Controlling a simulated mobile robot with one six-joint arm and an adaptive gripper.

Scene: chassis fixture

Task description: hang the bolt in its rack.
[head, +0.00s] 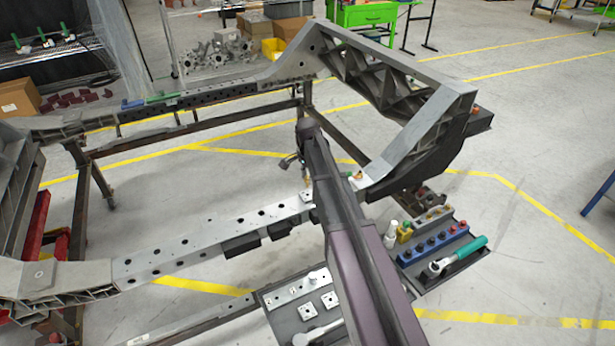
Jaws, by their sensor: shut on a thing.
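My gripper (305,168) is mostly hidden behind my arm, above the near chassis rail (190,246). Its dark end shows just left of the arm. A small brass-coloured piece, seemingly the bolt (307,181), shows below it, upright over a small light plate on the rail. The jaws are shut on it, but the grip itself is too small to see. Whether its tip touches the plate cannot be told. A light holed strip (291,291), possibly the rack, lies in a dark tray (270,317) at the bottom. Which holder is the bolt's rack is not clear.
Beside my arm on the right, a second tray holds a blue holder (435,244) with several dark pieces, a teal-handled ratchet (458,256), and white and yellow bottles. The raised chassis end (400,85) stands behind. Open floor shows inside the frame.

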